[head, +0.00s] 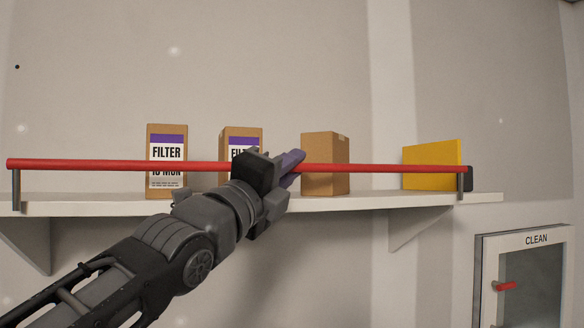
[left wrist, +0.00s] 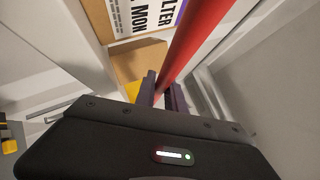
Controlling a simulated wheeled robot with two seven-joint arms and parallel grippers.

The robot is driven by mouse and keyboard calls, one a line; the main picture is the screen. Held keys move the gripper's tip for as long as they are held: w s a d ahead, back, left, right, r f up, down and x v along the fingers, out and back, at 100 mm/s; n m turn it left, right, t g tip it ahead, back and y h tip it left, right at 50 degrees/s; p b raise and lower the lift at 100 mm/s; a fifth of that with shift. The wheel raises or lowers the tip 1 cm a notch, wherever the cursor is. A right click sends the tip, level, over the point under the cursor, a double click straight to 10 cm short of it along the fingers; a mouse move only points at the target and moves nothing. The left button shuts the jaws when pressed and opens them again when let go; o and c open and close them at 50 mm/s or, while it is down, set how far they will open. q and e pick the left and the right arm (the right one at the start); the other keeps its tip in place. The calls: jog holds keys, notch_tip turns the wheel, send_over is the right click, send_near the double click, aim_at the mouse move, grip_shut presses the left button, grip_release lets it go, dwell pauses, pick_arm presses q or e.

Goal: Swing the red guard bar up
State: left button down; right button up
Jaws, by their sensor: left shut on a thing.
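The red guard bar (head: 110,166) runs level across the front of the white shelf in the head view, from its left end to a dark bracket (head: 467,180) at its right end. A grey post (head: 16,190) stands under its left end. My left gripper (head: 290,165) is shut on the bar near its middle, and the gripper body hides a short stretch of it. In the left wrist view, the red bar (left wrist: 195,40) passes down between the two fingers (left wrist: 160,90). My right gripper is in neither view.
On the shelf (head: 360,201), behind the bar, stand two filter boxes (head: 167,137) (head: 240,137), a plain brown box (head: 325,150) and a yellow box (head: 430,155). The wall above the bar is clear.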

pick_arm(q)
jog(key=shift+w+f, duration=0.15)
jog(key=shift+f, duration=0.1)
jog(key=c, duration=1.4)
grip_release()
jog(key=shift+r, duration=0.1)
jog(key=shift+a, duration=0.1)
jog(key=shift+s+a, duration=0.15)
jog(key=shift+s, duration=0.15)
jog(key=b+v, duration=0.2)
jog(key=v, duration=0.5)
